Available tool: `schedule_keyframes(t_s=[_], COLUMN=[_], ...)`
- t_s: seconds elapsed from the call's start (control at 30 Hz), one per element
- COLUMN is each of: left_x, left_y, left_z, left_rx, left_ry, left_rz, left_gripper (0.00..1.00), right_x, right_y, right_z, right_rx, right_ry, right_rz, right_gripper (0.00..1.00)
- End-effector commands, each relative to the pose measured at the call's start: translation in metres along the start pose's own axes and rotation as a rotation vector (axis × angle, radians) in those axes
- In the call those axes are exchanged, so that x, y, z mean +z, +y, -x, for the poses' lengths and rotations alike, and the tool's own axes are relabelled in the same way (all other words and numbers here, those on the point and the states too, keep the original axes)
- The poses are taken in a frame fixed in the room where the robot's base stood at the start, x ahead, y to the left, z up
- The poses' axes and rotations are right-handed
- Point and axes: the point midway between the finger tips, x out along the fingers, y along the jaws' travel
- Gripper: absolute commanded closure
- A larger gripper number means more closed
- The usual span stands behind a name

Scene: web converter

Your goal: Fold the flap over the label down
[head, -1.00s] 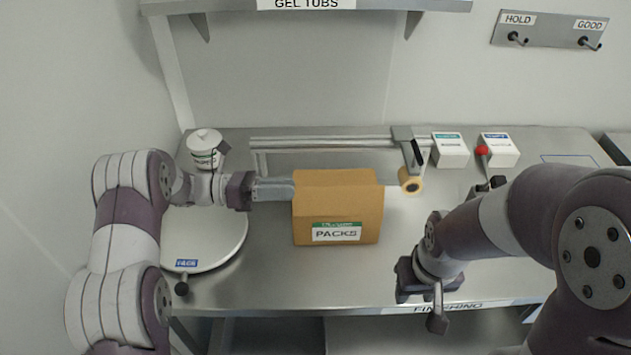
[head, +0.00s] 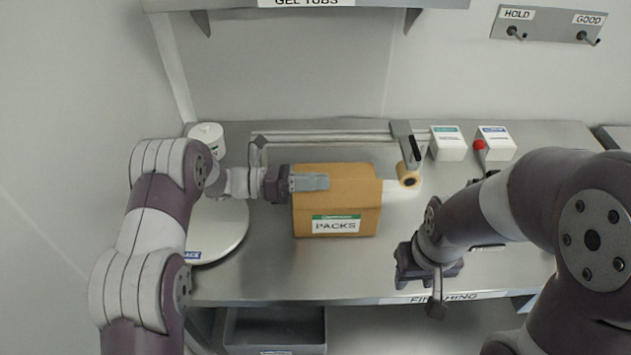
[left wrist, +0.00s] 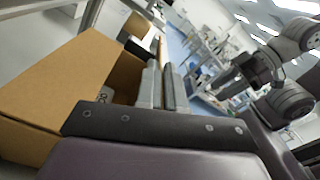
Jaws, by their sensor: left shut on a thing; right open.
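A brown cardboard box (head: 365,215) stands on the steel bench, with a white and green PACKS label (head: 336,226) low on its near face. My left gripper (head: 312,181) reaches in from the left, across the upper left part of the box, above the label. It is shut on what appears to be the box's cardboard flap; the pinch itself is hard to see. In the left wrist view the fingers (left wrist: 160,87) lie close together beside the box (left wrist: 50,80), whose dark inside partly shows. My right gripper (head: 428,270) is open and empty, right of the box.
A rail (head: 330,138) runs behind the box, with a tape roll (head: 408,176) at its right end. Two small white boxes (head: 448,143) stand behind right. A round white plate (head: 215,225) and white tub (head: 207,137) are left. Bench is clear in front.

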Motion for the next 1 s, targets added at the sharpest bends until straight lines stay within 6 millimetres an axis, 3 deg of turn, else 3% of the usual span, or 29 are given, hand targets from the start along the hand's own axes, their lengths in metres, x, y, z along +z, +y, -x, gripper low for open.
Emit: schedule_keyframes(t_s=[0.03,0.1,0.2,0.53,0.6,0.63,0.9,1.0], left_x=[-0.009,-0.010,-0.009,-0.002,-0.002,-0.002,-0.003,-0.004], left_y=[0.007,0.012,0.016,0.015,0.015,0.015,0.015,0.017], left_z=[0.000,0.000,0.000,0.000,0.000,0.000,0.001,0.010], left_rx=[0.000,0.000,0.000,0.000,0.000,0.000,0.000,0.002], left_ry=[0.000,0.000,0.000,0.000,0.000,0.000,0.000,-0.001], left_rz=[0.028,0.092,0.176,0.224,0.223,0.223,0.222,0.221], left_gripper=[1.00,1.00,1.00,1.00,0.76,0.70,0.70,0.70], right_x=[0.002,0.004,0.005,0.005,0.005,0.005,0.005,0.006], right_y=[0.000,0.000,0.000,0.000,0.000,0.000,0.000,0.000], right_z=[-0.017,-0.032,-0.043,-0.041,-0.041,-0.041,-0.042,-0.047], right_rx=[0.000,0.000,0.000,0.000,0.000,0.000,0.000,0.000], right_ry=[-0.001,-0.001,-0.001,-0.001,-0.001,-0.001,-0.001,-0.001], right_rz=[0.000,0.000,0.000,0.000,0.000,0.000,0.000,0.000], right_gripper=[0.57,0.57,0.57,0.57,0.57,0.57,0.57,0.57])
